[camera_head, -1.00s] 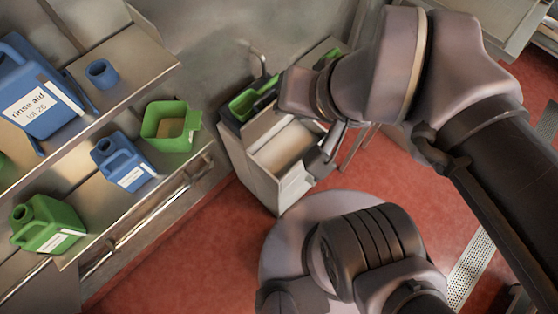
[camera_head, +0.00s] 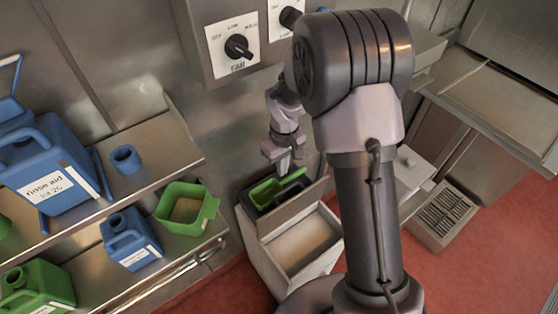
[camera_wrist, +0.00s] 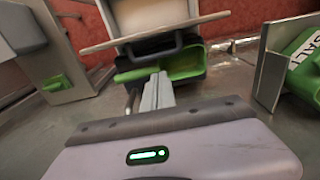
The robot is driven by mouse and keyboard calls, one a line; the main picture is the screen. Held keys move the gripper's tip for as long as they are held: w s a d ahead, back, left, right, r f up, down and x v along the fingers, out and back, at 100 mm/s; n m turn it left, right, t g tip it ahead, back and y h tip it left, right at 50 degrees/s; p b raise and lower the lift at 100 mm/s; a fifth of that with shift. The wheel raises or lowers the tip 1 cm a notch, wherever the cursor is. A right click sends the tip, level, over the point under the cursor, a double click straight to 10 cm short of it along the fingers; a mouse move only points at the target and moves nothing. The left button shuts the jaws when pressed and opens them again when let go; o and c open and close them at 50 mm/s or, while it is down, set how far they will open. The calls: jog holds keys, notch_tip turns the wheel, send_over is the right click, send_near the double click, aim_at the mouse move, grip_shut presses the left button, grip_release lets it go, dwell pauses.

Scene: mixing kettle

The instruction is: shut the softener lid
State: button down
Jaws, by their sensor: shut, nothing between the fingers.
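The softener (camera_head: 268,262) is a pale box on the floor by the wall, with its top open onto a tan inside. Its lid (camera_head: 289,214) appears raised, standing along the wall side of the opening; its edge (camera_wrist: 155,33) shows as a tan strip in the wrist view. Behind the lid is a black tray with a green scoop (camera_head: 277,187); the scoop also shows in the wrist view (camera_wrist: 185,63). My gripper (camera_head: 284,169) is shut and empty, pointing down above the tray on the wall side of the lid. Its fingers (camera_wrist: 157,90) overlap the tray in the wrist view; contact cannot be told.
A shelf (camera_head: 135,95) at left holds blue jugs (camera_head: 130,240) and a green open container (camera_head: 187,208). A control panel with knobs (camera_head: 238,47) is on the wall above. A green container marked SALT (camera_wrist: 305,62) stands right in the wrist view. A floor grate (camera_head: 446,212) lies right.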

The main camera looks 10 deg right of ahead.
aim_at(281, 187)
notch_tip(281, 187, down, 7)
jog(key=shift+w+f+b, duration=0.1)
jog(key=shift+w+b, duration=0.05)
jog(key=shift+b, duration=1)
